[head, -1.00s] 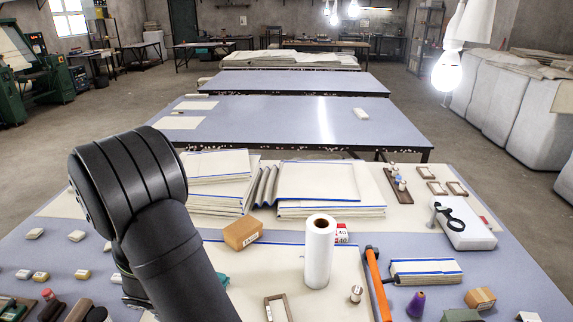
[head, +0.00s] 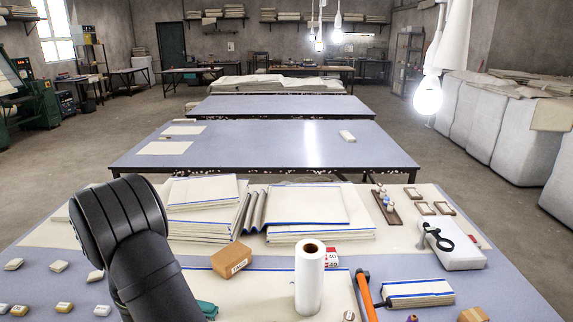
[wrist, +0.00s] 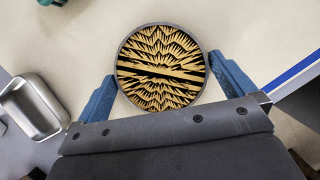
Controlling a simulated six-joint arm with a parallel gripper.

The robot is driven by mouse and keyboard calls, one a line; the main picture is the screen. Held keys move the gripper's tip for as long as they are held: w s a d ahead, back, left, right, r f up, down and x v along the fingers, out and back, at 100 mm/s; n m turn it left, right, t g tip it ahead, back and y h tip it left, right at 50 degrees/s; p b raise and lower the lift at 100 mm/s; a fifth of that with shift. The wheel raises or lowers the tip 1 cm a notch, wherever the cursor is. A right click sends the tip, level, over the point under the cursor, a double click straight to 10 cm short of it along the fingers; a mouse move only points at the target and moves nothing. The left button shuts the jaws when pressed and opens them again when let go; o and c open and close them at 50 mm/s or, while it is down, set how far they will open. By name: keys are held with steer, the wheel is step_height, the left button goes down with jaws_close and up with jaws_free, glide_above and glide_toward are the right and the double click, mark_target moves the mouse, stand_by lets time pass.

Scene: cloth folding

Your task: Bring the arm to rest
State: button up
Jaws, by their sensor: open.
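My black arm (head: 118,220) stands at the left of the near table in the head view, with its forearm bent over; the gripper end is hidden there. In the wrist view my gripper (wrist: 162,66) is open, with its two blue fingers spread apart. A round, dark-rimmed brush-like disc with tan bristles (wrist: 160,55) shows between the fingers, over a cream surface. I cannot tell whether the fingers touch it or how far below them it lies.
A metal tray (wrist: 30,107) lies left of the gripper. On the near table are a white roll (head: 309,285), a tan block (head: 232,260), an orange-handled hammer (head: 367,297) and stacks of blue-edged cloth (head: 305,206). The tables (head: 270,143) behind are mostly clear.

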steer(key=v, duration=1.2)
steer(key=x, duration=1.2)
steer(key=shift+f, duration=0.1)
step_height(320, 180, up, 4)
steer(key=shift+r, duration=0.25)
steer(key=w+d+r, duration=0.1)
steer(key=d+r, duration=0.6)
steer(key=d, duration=0.5)
steer(key=w+d, duration=0.3)
steer(key=w, duration=0.7)
steer(key=w+d, duration=0.2)
steer(key=w, duration=0.8)
steer(key=w+d, duration=1.4)
steer(key=shift+w+d+f, duration=0.2)
steer(key=shift+f, duration=0.25)
